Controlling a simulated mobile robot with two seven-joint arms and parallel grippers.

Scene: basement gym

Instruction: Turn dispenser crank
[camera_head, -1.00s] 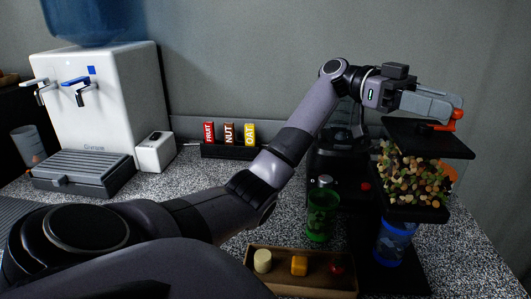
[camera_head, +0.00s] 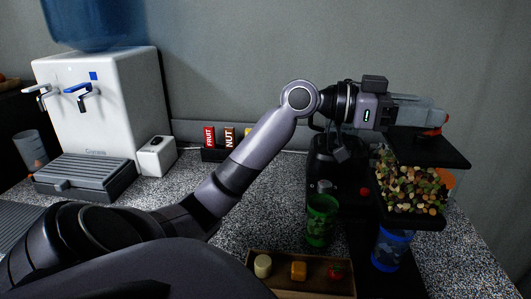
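The dispenser is a clear hopper (camera_head: 412,190) of mixed coloured pieces between a black top plate (camera_head: 430,150) and a black lower plate. An orange crank part (camera_head: 446,179) shows at its right side, and another orange piece (camera_head: 438,129) shows by the fingertips. My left gripper (camera_head: 432,120) is level above the top plate, pointing right; its fingers are seen from the side, so I cannot tell whether they are open or touching the orange piece. A blue cup (camera_head: 391,248) stands below the hopper. My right gripper is not in view.
A green cup (camera_head: 321,220) stands left of the dispenser. A wooden tray (camera_head: 318,285) with small pieces lies in front. Fruit, nut and oat bars (camera_head: 209,137) stand behind my arm. A white water dispenser (camera_head: 105,110) and a small white box (camera_head: 156,155) are at left.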

